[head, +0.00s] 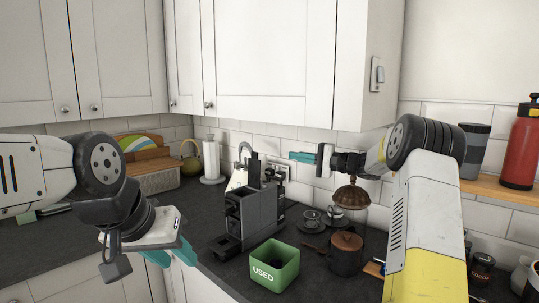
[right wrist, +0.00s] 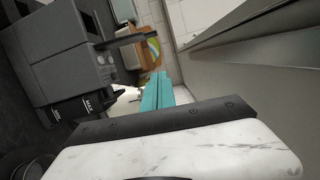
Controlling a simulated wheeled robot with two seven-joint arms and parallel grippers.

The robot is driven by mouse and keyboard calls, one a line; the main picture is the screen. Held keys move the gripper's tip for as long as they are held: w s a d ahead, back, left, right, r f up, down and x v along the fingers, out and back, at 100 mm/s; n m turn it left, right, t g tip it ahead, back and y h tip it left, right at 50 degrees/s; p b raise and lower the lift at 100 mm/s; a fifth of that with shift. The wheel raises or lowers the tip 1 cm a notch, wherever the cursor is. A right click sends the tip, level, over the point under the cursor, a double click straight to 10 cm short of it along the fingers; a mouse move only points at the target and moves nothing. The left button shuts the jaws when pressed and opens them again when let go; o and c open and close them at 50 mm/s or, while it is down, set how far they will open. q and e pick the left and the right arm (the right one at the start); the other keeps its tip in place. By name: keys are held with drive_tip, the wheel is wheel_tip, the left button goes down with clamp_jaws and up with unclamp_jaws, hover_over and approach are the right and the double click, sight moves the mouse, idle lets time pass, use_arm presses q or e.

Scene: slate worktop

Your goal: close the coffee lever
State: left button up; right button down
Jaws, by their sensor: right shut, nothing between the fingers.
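The dark grey coffee machine (head: 262,212) stands on the worktop near the middle of the head view. Its dark lever (head: 253,172) stands raised above the machine's top. In the right wrist view the machine (right wrist: 50,55) is at the upper left, and the lever (right wrist: 126,38) sticks out from it. My right gripper (head: 293,156) is shut and empty, with its teal fingers pointing left, above and to the right of the machine. The fingers (right wrist: 156,90) are apart from the lever. My left gripper (head: 172,256) is low at the left, its teal fingers apart and empty.
A green box marked USED (head: 274,267) stands in front of the machine. A brown canister (head: 346,252), glass jars and a bronze domed item (head: 352,196) are to the right. A paper towel roll (head: 211,158) stands behind left. Wall cabinets (head: 265,60) hang above my right gripper.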

sight(256, 153)
drive_tip(key=w+a, duration=0.2)
drive_tip(key=a, duration=0.9)
drive_tip(key=shift+r, duration=0.25)
drive_tip(key=shift+s+a, duration=0.1)
drive_tip(key=shift+a, duration=0.05)
drive_tip(key=shift+s+a+r+n, duration=0.25)
drive_tip(key=shift+s+a+n, duration=0.25)
drive_tip(key=shift+n, duration=0.3)
drive_tip(key=s+a+f+n+h, duration=0.3)
drive_tip(key=s+a+f+n, duration=0.7)
drive_tip(key=n, duration=0.1)
drive_tip(key=shift+f+h, duration=0.3)
drive_tip(key=shift+h, duration=0.1)
drive_tip(key=shift+s+a+f, duration=0.1)
drive_tip(key=shift+f, duration=0.1)
